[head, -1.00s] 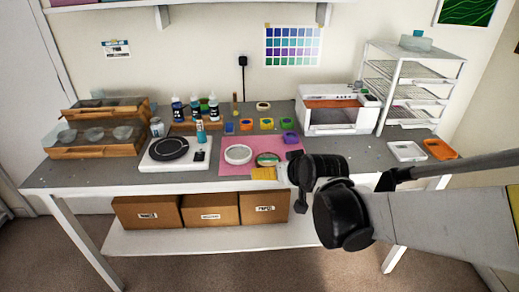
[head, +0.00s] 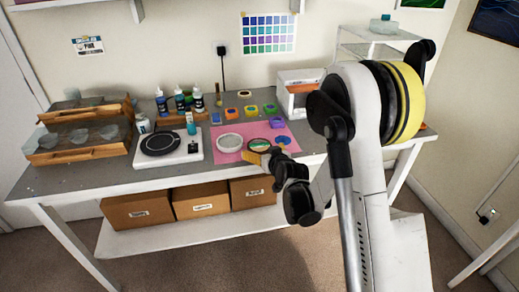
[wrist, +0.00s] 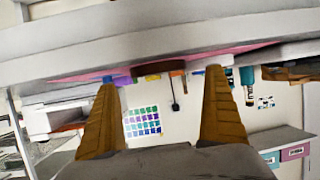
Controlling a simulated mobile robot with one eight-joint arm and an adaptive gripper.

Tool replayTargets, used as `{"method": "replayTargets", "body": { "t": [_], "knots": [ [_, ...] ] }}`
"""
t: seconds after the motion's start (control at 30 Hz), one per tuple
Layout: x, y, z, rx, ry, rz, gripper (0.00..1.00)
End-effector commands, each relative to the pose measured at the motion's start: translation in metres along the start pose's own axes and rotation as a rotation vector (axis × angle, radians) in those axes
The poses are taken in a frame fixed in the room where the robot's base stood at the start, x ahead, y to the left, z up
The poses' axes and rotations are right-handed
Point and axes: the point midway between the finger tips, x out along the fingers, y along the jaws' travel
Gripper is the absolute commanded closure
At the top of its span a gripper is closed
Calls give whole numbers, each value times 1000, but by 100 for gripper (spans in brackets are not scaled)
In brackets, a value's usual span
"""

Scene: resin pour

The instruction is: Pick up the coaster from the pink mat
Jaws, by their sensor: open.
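The coaster (head: 259,144) is a round disc with a dark rim and greenish face. It lies flat on the pink mat (head: 228,128), between a white round piece (head: 229,142) and a blue disc (head: 283,140). My gripper (head: 256,157) has yellow-tan fingers at the mat's front edge, by the coaster's near side. In the wrist view, which is upside down, the fingers (wrist: 158,76) are spread wide and empty. A brown edge, likely the coaster's (wrist: 158,68), shows between the fingertips. Whether the fingers touch it cannot be told.
A white scale with a black disc (head: 167,146) stands left of the mat. Bottles (head: 180,100) and small coloured cups (head: 250,110) stand behind. A white machine (head: 292,88) is at the back right. The table's front edge runs close below my gripper.

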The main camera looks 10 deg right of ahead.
Motion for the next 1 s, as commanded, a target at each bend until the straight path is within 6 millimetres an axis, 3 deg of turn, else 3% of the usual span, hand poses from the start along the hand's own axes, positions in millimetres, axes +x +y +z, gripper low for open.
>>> {"method": "replayTargets", "body": {
  "t": [0.33,0.63,0.67,0.8,1.0],
  "knots": [
    [48,4,-2,0,0,0,0],
    [56,4,-5,0,0,0,0],
    [56,4,-5,0,0,0,3],
    [55,4,-5,0,0,0,46],
    [55,4,-5,0,0,0,49]
  ]
}}
